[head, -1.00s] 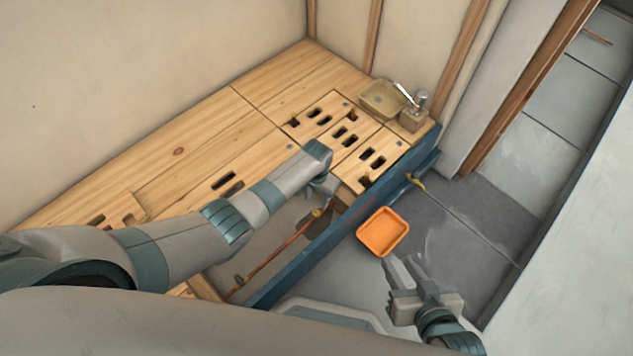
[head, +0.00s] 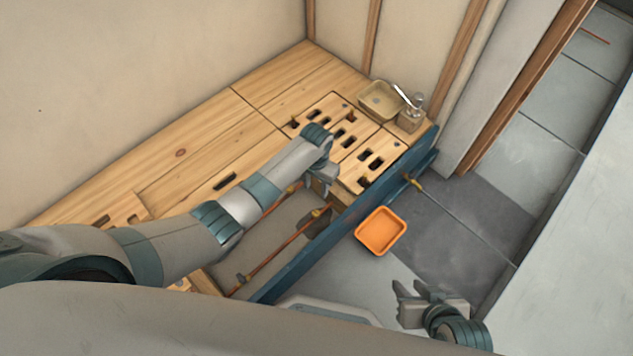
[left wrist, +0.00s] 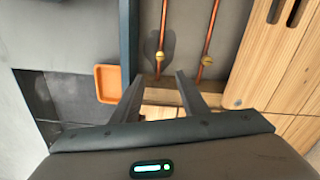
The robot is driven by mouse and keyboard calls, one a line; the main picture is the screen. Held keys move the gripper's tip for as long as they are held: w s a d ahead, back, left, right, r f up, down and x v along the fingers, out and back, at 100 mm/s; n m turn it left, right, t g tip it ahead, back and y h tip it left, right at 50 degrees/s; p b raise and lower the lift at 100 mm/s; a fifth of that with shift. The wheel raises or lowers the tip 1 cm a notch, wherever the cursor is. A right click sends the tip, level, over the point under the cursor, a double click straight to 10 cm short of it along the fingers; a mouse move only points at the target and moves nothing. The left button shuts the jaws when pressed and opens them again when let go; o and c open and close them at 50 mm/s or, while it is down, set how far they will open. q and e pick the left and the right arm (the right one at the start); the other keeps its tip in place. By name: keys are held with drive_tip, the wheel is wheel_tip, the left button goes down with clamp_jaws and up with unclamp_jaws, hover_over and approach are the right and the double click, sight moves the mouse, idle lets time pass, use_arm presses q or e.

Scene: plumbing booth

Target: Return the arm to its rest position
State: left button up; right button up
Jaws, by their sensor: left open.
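My left arm reaches in from the left in the head view. Its gripper (head: 327,190) is over the floor opening, beside the slotted wooden panels. In the left wrist view the two fingers of the left gripper (left wrist: 160,88) stand apart with nothing between them. My right gripper (head: 402,293) is at the lower right of the head view, below the orange tray. Its fingers look apart and empty.
Copper pipes with brass fittings (left wrist: 207,60) run in the opening, bounded by a blue beam (head: 335,232). An empty orange tray (head: 381,231) lies on the grey floor. A tan dish (head: 380,100) and a dispenser (head: 411,120) stand on the boards at the back.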

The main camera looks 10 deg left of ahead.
use_arm(q)
drive_tip(key=shift+s, duration=0.1)
drive_tip(key=s+d+f+t+h, duration=0.1)
drive_tip(key=s+d+h, duration=0.15)
drive_tip(key=s, duration=0.55)
drive_tip(key=s+a+r+n+t, duration=0.1)
drive_tip(key=s+a+r+t, duration=0.25)
drive_tip(key=s+r, duration=0.5)
drive_tip(key=s+a+r+n+t, duration=0.15)
drive_tip(key=s+a+r, duration=0.35)
drive_tip(key=s, duration=0.7)
wheel_tip(320, 180, down, 16)
drive_tip(key=s+a+y+p, duration=0.1)
drive_tip(key=p, duration=1.4)
drive_tip(key=shift+s+a+m+g, duration=0.25)
drive_tip(key=shift+m+g, duration=0.05)
drive_tip(key=shift+m, duration=0.15)
use_arm(e)
drive_tip(key=s+d+f+h, duration=0.1)
drive_tip(key=d+f, duration=0.2)
drive_tip(key=f, duration=1.4)
drive_tip(key=shift+s+g, duration=0.4)
